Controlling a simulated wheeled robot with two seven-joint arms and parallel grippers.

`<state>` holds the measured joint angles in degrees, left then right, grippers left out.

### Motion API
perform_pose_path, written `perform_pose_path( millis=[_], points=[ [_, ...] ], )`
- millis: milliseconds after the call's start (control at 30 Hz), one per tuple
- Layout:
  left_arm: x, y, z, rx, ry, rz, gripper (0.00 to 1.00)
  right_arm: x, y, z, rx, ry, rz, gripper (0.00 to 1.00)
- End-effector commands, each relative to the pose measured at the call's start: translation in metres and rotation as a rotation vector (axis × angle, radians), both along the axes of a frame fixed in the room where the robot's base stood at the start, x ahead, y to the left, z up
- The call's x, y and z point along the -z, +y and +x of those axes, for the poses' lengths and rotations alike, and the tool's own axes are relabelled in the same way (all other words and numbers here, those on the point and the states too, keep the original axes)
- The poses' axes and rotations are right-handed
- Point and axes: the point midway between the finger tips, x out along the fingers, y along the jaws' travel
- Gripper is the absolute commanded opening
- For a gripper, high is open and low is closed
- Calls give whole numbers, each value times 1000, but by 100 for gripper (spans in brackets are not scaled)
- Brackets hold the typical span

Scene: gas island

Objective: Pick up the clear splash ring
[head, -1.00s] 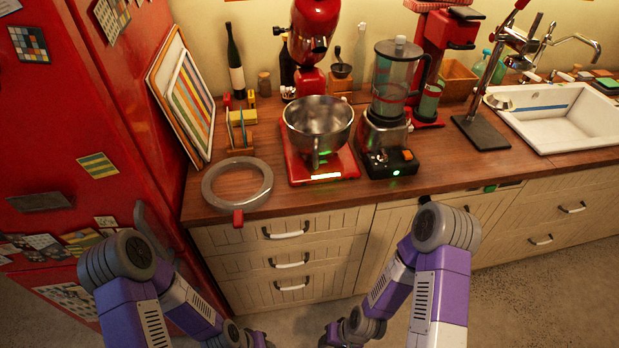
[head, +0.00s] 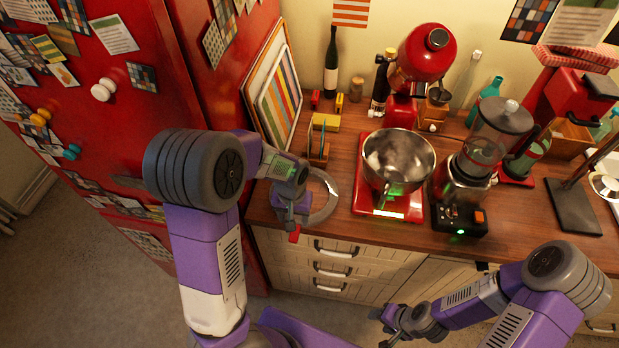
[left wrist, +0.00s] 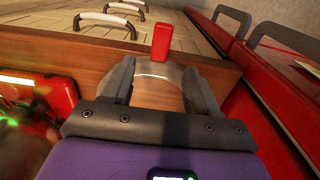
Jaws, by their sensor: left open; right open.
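The clear splash ring (head: 331,198) lies flat on the wooden counter near its front left corner. Its red tab (head: 295,234) points toward the front edge. My left gripper (head: 291,217) is over the ring's left part and hides much of it. In the left wrist view, my left gripper (left wrist: 160,68) is open, with one finger on each side of the view and part of the ring (left wrist: 155,70) showing between them. The red tab (left wrist: 161,42) stands out beyond the fingertips. I cannot tell whether the fingers touch the ring. My right gripper (head: 380,328) is open and empty, low in front of the drawers.
A red scale (head: 405,207) with a steel bowl (head: 398,158) stands right of the ring, and a blender (head: 470,177) beyond it. A small wooden rack (head: 317,153) and leaning boards (head: 280,95) are behind the ring. The red fridge (head: 215,130) borders the counter's left.

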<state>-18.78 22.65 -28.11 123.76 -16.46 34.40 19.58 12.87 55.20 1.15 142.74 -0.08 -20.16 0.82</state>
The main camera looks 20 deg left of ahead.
Motion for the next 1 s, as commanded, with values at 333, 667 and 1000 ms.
perform_pose_path(
  millis=[333, 667, 1000],
  points=[
    [36, 2, -1, -4, 8, 5, 60, 5, 0, -1, 0, 2, 0, 51],
    [72, 2, 0, -3, 4, 4, 60, 8, 0, 0, 1, 0, 0, 51],
    [72, 1, 0, -3, 3, 3, 38, 8, 0, 0, 0, 0, 0, 51]
  ],
)
